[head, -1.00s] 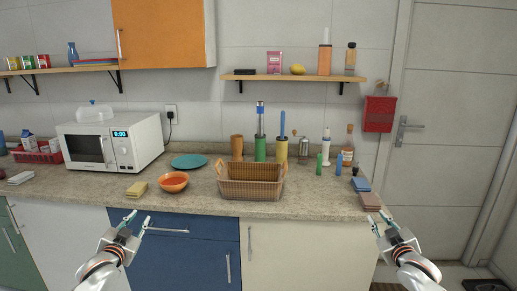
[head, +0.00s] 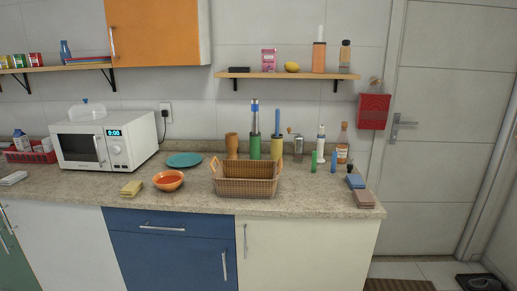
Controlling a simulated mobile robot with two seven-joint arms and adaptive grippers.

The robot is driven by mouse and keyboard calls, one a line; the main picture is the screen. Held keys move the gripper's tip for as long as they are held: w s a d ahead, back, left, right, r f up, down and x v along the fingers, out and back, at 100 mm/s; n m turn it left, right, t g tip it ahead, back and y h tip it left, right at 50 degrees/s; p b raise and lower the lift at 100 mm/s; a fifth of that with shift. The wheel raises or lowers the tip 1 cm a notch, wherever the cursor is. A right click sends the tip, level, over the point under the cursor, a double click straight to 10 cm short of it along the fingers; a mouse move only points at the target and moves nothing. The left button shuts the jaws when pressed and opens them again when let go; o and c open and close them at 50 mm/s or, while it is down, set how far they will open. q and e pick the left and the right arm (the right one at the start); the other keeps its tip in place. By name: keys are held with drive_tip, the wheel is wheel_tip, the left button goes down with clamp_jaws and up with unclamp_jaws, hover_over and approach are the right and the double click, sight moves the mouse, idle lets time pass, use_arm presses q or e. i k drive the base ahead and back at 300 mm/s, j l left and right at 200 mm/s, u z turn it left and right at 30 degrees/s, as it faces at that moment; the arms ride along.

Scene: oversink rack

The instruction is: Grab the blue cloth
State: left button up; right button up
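A blue folded cloth (head: 356,181) lies on the countertop near its right end. It is just behind a brownish-pink folded cloth (head: 363,199) at the front right corner. Neither of my grippers shows in the head view now, so nothing is seen touching the blue cloth.
A wicker basket (head: 246,187) stands mid-counter, with an orange bowl (head: 168,181) and yellow cloth (head: 131,188) to its left. Small green (head: 314,162) and blue (head: 333,161) bottles stand behind the blue cloth. A dark pepper-like item (head: 350,167) is close behind it.

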sight(354, 181)
drive_tip(key=i+l, duration=0.15)
drive_tip(key=l, duration=0.15)
drive_tip(key=i+l, duration=0.1)
drive_tip(key=l, duration=0.25)
drive_tip(key=i+l, duration=0.15)
drive_tip(key=l, duration=0.15)
drive_tip(key=i+l+z, duration=0.1)
drive_tip(key=l, duration=0.2)
